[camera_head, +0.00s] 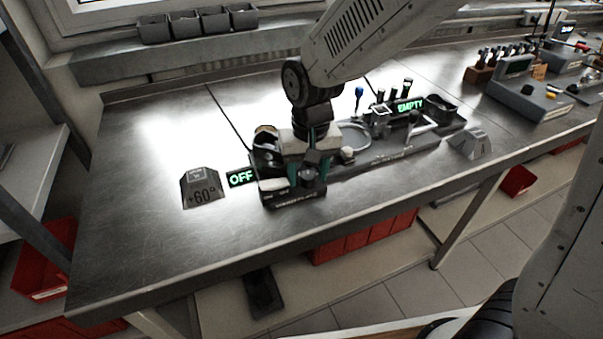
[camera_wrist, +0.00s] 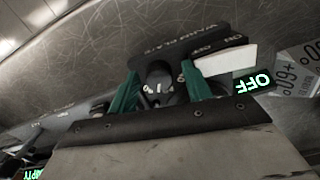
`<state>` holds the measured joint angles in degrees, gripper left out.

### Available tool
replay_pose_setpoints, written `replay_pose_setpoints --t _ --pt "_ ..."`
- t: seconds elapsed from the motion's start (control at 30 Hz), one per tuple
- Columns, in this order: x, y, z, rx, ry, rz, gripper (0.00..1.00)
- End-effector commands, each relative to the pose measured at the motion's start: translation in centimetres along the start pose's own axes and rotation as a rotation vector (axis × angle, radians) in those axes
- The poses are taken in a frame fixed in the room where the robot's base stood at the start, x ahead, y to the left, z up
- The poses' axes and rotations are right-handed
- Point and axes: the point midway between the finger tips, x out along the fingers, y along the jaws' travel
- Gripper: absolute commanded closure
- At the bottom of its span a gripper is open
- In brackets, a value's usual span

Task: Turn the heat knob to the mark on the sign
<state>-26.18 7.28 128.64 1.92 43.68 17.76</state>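The warm plate unit (camera_head: 290,199) is a dark box on the steel bench. Its heat knob (camera_head: 307,177), small, dark and round, also shows in the wrist view (camera_wrist: 158,86) with a pale mark on it. My gripper (camera_head: 307,168) points down over the unit; in the wrist view its two green fingers (camera_wrist: 158,84) stand apart on either side of the knob. Whether they touch its sides is hard to see. A lit green display (camera_head: 242,177) reads OFF. The grey sign (camera_head: 202,190), left of the unit, reads +60°; it also shows in the wrist view (camera_wrist: 296,72).
A grey fixture (camera_head: 385,150) with small tools and a lit EMPTY display (camera_head: 410,105) stands to the right, close to my gripper. Another grey sign (camera_head: 471,144) is beyond it. The bench (camera_head: 150,240) is bare at the front left.

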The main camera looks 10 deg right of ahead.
Motion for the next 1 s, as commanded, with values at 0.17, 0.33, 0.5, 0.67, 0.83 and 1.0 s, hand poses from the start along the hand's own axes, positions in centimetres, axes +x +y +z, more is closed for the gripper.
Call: replay_pose_setpoints --t 0.17,0.33,0.5,0.67,0.83,1.0 --pt "0.0 0.1 0.0 0.001 0.000 0.000 0.49" --pt "-0.1 0.1 0.0 0.001 0.001 0.000 0.49" --pt "-1.1 0.1 -0.1 0.001 0.005 -0.001 0.49" --pt "-3.7 0.1 0.1 0.001 0.006 -0.001 0.49" --pt "-6.4 0.0 0.2 0.001 0.004 -0.001 0.49" --pt "-7.7 0.0 0.3 0.001 0.001 0.000 0.49"
